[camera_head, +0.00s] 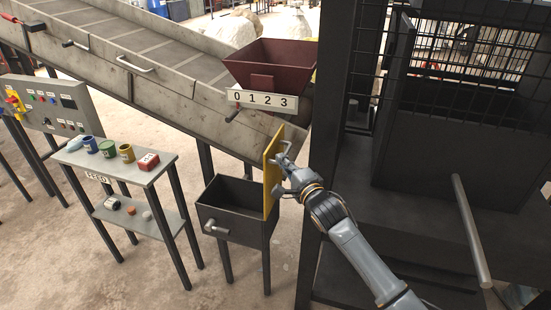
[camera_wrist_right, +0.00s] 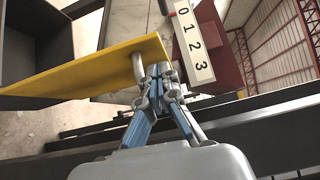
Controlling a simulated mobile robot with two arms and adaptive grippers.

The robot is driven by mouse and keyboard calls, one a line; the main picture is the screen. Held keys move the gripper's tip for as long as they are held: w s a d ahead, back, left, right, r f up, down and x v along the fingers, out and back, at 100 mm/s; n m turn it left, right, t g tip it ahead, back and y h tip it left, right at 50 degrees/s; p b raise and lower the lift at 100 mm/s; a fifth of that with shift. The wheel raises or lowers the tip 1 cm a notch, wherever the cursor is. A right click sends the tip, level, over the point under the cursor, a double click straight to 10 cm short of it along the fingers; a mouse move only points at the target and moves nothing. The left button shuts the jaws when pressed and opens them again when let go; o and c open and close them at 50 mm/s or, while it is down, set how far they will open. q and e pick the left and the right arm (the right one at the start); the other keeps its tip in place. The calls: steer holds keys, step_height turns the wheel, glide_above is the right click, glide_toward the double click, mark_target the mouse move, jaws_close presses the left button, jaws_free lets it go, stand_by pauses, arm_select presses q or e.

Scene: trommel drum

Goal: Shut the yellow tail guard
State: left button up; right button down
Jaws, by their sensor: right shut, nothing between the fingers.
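The yellow tail guard (camera_head: 270,178) stands upright as a flat panel at the right edge of a dark open box (camera_head: 229,222), below the conveyor's low end. Its grey handle (camera_head: 288,149) sticks out on the right side near the top. My right gripper (camera_head: 283,173) is shut and empty, at the panel's right side just below the handle. In the right wrist view, the yellow guard (camera_wrist_right: 85,76) crosses the left half, and the fingertips (camera_wrist_right: 158,76) are close beside the handle (camera_wrist_right: 138,68). I cannot tell whether they touch it. My left gripper is not in view.
The inclined conveyor (camera_head: 150,75) and maroon hopper (camera_head: 270,66) with a 0-to-3 scale (camera_head: 262,99) are above. A dark caged machine (camera_head: 450,130) stands close on the right. A feed shelf (camera_head: 120,165) with cups and a control panel (camera_head: 50,105) are left.

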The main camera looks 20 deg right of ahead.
steer(key=shift+w+a, duration=0.65)
steer(key=shift+a, duration=0.35)
steer(key=shift+r, duration=0.1)
